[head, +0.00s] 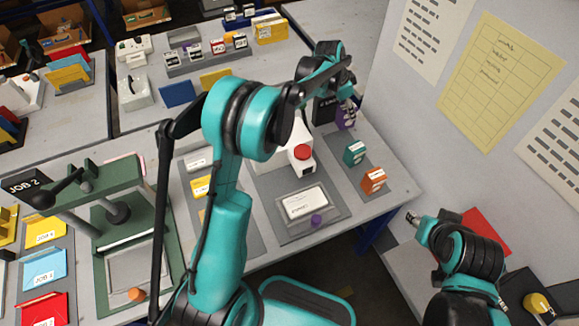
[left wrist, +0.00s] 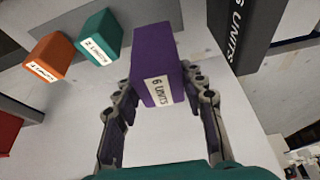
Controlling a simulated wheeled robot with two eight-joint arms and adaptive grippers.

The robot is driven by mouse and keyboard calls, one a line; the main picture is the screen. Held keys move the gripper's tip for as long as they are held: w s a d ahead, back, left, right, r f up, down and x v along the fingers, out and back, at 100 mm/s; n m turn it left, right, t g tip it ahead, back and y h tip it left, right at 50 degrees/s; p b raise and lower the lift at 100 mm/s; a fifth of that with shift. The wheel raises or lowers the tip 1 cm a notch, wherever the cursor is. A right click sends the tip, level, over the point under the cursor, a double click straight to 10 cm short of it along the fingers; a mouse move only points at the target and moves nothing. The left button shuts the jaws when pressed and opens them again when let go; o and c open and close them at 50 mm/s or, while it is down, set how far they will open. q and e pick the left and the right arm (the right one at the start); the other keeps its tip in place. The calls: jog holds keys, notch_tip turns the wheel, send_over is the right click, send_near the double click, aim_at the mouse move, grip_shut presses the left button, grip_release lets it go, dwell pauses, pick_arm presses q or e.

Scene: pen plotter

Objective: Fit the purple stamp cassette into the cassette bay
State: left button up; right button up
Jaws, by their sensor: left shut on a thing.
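The purple stamp cassette (left wrist: 157,65), labelled "6 UNITS", is between the fingers of my left gripper (left wrist: 160,95), which is shut on it. In the head view the purple cassette (head: 345,119) shows under the left gripper (head: 349,106) at the back right of the table, partly hidden by it. I cannot tell whether it touches the table. A white machine with a red button (head: 303,152) stands left of it, partly hidden by my left arm; I cannot make out the cassette bay. My right gripper (head: 413,218) is at the lower right, away from the cassette, its jaws too small to read.
A teal cassette (head: 354,153) and an orange cassette (head: 373,180) stand on a grey strip nearer the front. A dark "6 UNITS" sign (left wrist: 246,35) is close to the right of the held cassette in the wrist view. A wall with papers (head: 500,78) bounds the right.

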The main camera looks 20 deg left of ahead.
pick_arm(q)
jog(key=s+a+r+p, duration=0.5)
jog(key=s+r, duration=0.1)
jog(key=s, duration=0.2)
jog(key=s+a+r+p, duration=0.4)
jog(key=s+a+r, duration=0.2)
jog(key=s, duration=0.3)
jog(key=shift+n, duration=0.4)
jog(key=a+f+b, duration=0.3)
jog(key=a+f, duration=0.8)
jog(key=shift+a+b, duration=0.3)
jog(key=shift+s, duration=0.1)
